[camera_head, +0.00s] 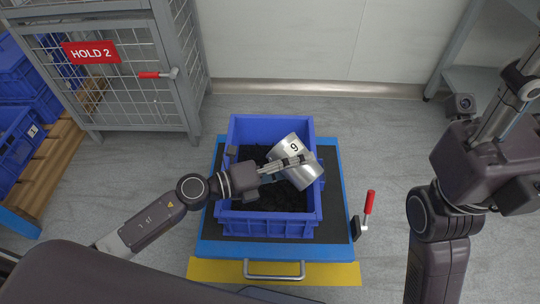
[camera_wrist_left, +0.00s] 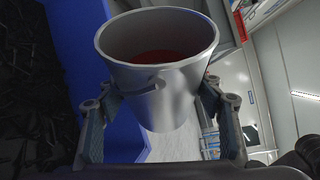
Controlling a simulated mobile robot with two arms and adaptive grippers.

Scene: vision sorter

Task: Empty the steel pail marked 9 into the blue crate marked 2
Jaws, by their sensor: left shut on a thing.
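The steel pail marked 9 (camera_head: 300,176) is tilted over the right part of the blue crate (camera_head: 268,222). My left gripper (camera_head: 300,160) is shut on the pail's side. In the left wrist view the pail (camera_wrist_left: 160,90) sits between both fingers, its open mouth showing and something dark red inside at the bottom. The crate holds dark, loose pieces (camera_head: 250,156), which also show at the left of the wrist view (camera_wrist_left: 40,100). No number shows on the crate. My right arm is at the right; I cannot make out its gripper.
The crate stands on a blue-edged platform (camera_head: 207,225) with a front handle (camera_head: 274,276). A red-handled lever (camera_head: 369,202) stands to its right. A wire cage marked HOLD 2 (camera_head: 115,85) and blue crates (camera_head: 18,150) are at the left. Grey floor lies around.

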